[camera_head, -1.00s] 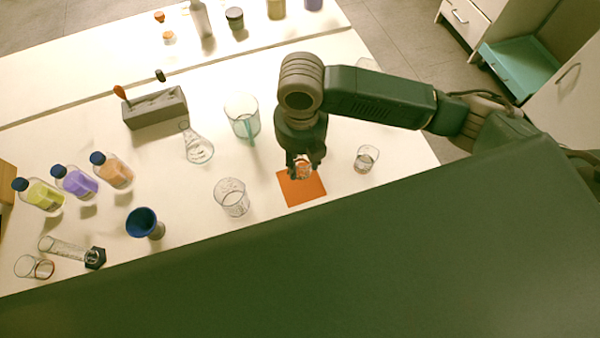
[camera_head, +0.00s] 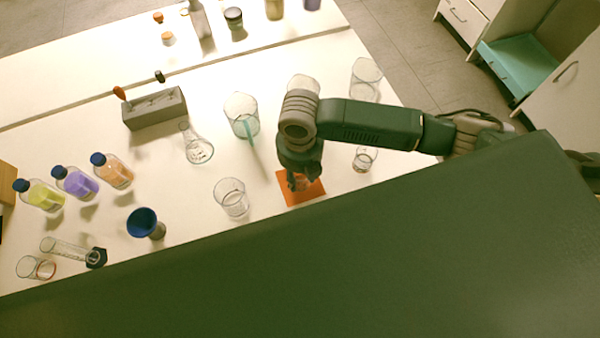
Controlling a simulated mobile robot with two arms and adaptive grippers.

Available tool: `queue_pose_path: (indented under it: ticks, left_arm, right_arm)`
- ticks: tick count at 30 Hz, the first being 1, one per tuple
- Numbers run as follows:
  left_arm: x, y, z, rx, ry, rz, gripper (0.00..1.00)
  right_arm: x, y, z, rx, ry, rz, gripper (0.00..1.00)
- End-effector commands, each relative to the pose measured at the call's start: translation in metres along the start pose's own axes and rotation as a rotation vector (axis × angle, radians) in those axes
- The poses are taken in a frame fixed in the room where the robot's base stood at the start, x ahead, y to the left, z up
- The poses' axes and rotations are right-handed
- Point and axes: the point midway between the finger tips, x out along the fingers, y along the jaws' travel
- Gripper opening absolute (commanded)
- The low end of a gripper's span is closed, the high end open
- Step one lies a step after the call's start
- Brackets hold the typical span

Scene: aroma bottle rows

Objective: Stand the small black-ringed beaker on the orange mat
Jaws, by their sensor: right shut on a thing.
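The orange mat (camera_head: 312,192) lies flat on the white table, right of the middle of the view. My right gripper (camera_head: 300,182) points down over it and is shut on a small clear glass beaker (camera_head: 302,184). The fingers hide most of this beaker, so its ring colour is not readable. It is at or just above the mat; I cannot tell if it touches. My left gripper is not in view.
A small beaker (camera_head: 364,160) stands right of the mat and a larger beaker (camera_head: 231,198) stands left of it.

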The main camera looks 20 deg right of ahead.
Motion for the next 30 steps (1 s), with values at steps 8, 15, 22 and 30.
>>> queue_pose_path:
  ticks: [8, 15, 22, 30]
  left_arm:
    - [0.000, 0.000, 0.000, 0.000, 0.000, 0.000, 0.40]
    - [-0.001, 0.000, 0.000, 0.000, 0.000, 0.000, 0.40]
    - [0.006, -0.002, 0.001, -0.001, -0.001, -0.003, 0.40]
    - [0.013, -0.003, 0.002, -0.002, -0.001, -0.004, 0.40]
  right_arm:
    - [0.002, 0.000, 0.000, 0.000, 0.001, 0.000, 0.57]
    - [-0.003, 0.000, 0.000, 0.000, 0.000, 0.000, 0.57]
    - [-0.040, 0.001, 0.002, -0.001, -0.004, 0.004, 0.57]
    - [-0.096, 0.001, 0.001, -0.001, -0.003, 0.003, 0.57]
